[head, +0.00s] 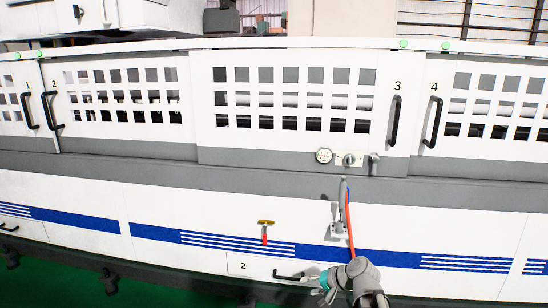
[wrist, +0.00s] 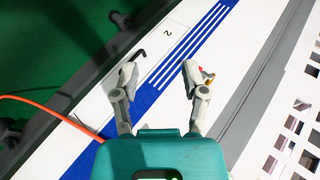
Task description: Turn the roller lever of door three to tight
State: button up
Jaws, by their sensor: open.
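Door three (head: 299,76) is a white panel with square windows, marked 3, with a black handle (head: 396,121); it looks closed. A T-shaped lever with a yellow bar and red grip (head: 265,233) is on the lower white front, its grip pointing down. In the wrist view only a small red and yellow part (wrist: 202,70) shows by the right finger, mostly hidden. I cannot tell for sure that this is the roller lever. My gripper (wrist: 167,76) is open and empty, over the lower front; in the head view it (head: 318,288) is below and right of the lever, apart from it.
A gauge (head: 323,155) and a knob (head: 349,159) sit below door three. An orange hose (head: 350,222) hangs by a grey holder near my arm. A black drawer handle (head: 288,276) is close to my gripper. Green floor (head: 60,280) lies in front.

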jog(key=s+d+f+n+g+h, duration=0.55)
jog(key=s+f+h, duration=0.2)
jog(key=s, duration=0.35)
notch_tip(320, 180, up, 17)
jog(key=p, duration=1.6)
jog(key=shift+d+r+m+h, duration=0.25)
jog(key=shift+m+h, duration=0.1)
jog(key=shift+h, duration=0.1)
